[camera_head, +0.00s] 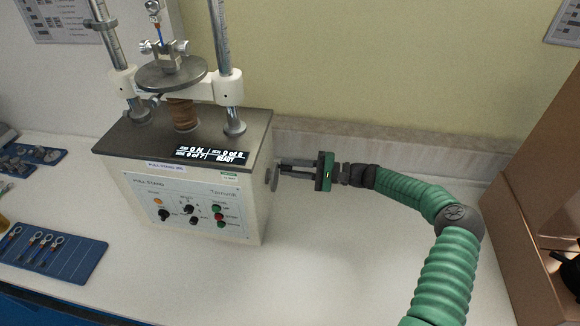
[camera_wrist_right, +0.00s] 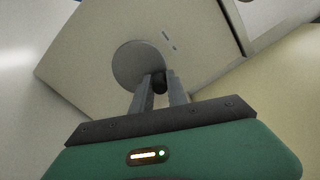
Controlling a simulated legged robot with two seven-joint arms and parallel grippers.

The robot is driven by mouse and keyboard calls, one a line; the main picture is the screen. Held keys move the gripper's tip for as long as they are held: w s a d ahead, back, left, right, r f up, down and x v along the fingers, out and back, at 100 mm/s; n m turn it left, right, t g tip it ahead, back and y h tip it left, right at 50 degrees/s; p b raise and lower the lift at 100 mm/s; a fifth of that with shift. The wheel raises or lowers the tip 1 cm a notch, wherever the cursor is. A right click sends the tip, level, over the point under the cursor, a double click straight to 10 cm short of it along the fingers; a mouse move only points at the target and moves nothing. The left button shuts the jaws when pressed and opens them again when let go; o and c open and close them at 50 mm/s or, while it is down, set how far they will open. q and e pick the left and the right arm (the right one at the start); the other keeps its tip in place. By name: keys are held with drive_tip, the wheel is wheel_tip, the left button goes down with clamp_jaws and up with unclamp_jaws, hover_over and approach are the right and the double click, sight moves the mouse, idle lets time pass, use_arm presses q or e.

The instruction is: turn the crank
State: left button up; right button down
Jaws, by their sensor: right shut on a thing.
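The pull stand (camera_head: 190,200) is a white box with a dark top, standing on the white counter. The crank (camera_head: 273,178) is on its right side, a grey disc with a small dark handle knob. In the right wrist view the crank disc (camera_wrist_right: 137,66) shows on the white side panel. My right gripper (camera_head: 282,168) reaches the crank from the right and is shut on its handle. The dark handle (camera_wrist_right: 159,82) sits between the two fingertips in the wrist view. My left gripper is in neither view.
Metal columns (camera_head: 222,60) and a round plate (camera_head: 171,73) rise above the box. A blue tray (camera_head: 70,270) with several eye-ended parts lies at the left front. A brown panel (camera_head: 545,190) stands at the right. The counter right of the box is clear except for my arm.

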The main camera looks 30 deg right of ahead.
drive_tip(key=shift+w+d+f+m, duration=0.15)
drive_tip(key=shift+f+m, duration=0.1)
drive_tip(key=shift+m, duration=0.75)
drive_tip(key=c, duration=1.3)
unclamp_jaws()
drive_tip(key=shift+w+f, duration=0.1)
drive_tip(key=shift+d, duration=0.1)
drive_tip(key=b+v, duration=0.2)
drive_tip(key=v, duration=1.4)
drive_tip(key=shift+s+d, duration=0.25)
drive_tip(key=shift+d, duration=0.05)
